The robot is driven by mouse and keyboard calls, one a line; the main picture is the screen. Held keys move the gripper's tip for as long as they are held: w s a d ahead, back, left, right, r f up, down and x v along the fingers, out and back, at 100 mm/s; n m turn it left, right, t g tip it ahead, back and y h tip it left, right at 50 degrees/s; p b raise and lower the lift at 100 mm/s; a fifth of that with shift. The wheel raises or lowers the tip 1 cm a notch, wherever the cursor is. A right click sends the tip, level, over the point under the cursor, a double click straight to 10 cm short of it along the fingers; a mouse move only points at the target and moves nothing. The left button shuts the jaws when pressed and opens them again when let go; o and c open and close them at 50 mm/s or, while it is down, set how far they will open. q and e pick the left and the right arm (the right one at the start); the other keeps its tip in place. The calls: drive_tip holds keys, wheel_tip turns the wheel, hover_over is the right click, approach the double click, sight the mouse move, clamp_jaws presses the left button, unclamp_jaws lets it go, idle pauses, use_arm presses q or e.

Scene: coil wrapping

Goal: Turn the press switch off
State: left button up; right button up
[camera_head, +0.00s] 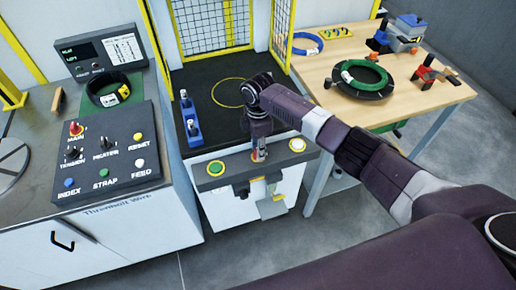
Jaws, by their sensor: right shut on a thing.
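The press (205,245) is a white cabinet with a dark bed and a grey control bar (237,162) along its front. My right gripper (260,156) points down at the middle of this bar, between the two buttons. It is shut on the press switch, which is mostly hidden by the fingers; its position cannot be read. My left gripper is not in view.
A console (110,150) with labelled knobs and buttons stands on the left bench, near a display box (100,52). A wooden table (340,55) at right holds a green coil on a black stand (362,78), a blue coil (307,44) and tools. Yellow-framed mesh guards stand behind the press.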

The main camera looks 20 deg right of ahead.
idle(0.4)
drive_tip(key=o, duration=1.1)
drive_tip(key=shift+o, duration=0.3)
drive_tip(key=shift+r, duration=0.1)
drive_tip(key=shift+r, duration=3.95)
